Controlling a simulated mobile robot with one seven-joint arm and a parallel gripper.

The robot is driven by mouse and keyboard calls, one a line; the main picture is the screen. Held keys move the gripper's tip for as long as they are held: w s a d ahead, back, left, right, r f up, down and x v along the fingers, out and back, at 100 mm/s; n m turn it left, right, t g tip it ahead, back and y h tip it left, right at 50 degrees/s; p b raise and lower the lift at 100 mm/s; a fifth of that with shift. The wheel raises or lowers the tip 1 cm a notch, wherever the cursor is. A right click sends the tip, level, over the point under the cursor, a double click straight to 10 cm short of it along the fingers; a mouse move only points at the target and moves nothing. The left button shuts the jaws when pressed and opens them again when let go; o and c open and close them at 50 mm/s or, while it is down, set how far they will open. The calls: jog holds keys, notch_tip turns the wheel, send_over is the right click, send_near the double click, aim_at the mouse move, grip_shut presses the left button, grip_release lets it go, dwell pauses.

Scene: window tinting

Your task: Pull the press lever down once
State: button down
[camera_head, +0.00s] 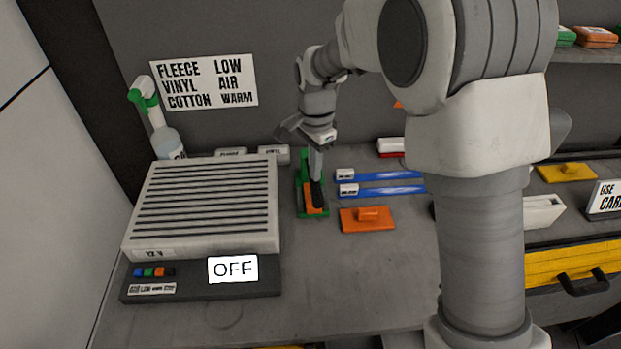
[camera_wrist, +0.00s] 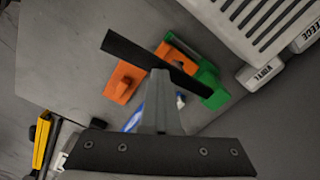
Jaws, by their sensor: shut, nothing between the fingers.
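My gripper (camera_head: 316,179) is shut and empty, pointing down at the lever from above. In the wrist view my shut fingers (camera_wrist: 161,76) overlap the black lever (camera_wrist: 135,50), with the green press frame (camera_wrist: 210,88) at its right end. Whether the fingertips touch the lever I cannot tell. The lever's pivot is partly hidden by my gripper.
A slatted grey unit (camera_head: 200,247) with an OFF display (camera_head: 233,269) stands left of the press. Blue strips (camera_head: 385,190) and an orange block with a handle (camera_head: 367,219) lie to the right. A spray bottle (camera_head: 166,143) stands behind the unit. The bench front is clear.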

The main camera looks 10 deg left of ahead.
notch_tip(320, 180, up, 14)
jog(key=p, duration=0.9)
jog(key=shift+f+p, duration=0.15)
jog(key=shift+p, duration=0.15)
dwell(0.4)
jog(key=s+d+r+n+t+b, duration=0.1)
jog(key=s+d+r+n+t, duration=0.1)
jog(key=s+d+r, duration=0.4)
jog(key=s+d+r+n+t, duration=0.1)
jog(key=s+d+r+n, duration=0.3)
jog(key=d, duration=0.4)
jog(key=s+d+n+t, duration=0.1)
jog(key=s+d, duration=0.3)
jog(key=s, duration=0.2)
jog(key=s+d+n+t+b, duration=0.1)
jog(key=s+d+n, duration=0.1)
jog(key=s+d, duration=0.2)
jog(key=s, duration=0.3)
jog(key=shift+t, duration=0.3)
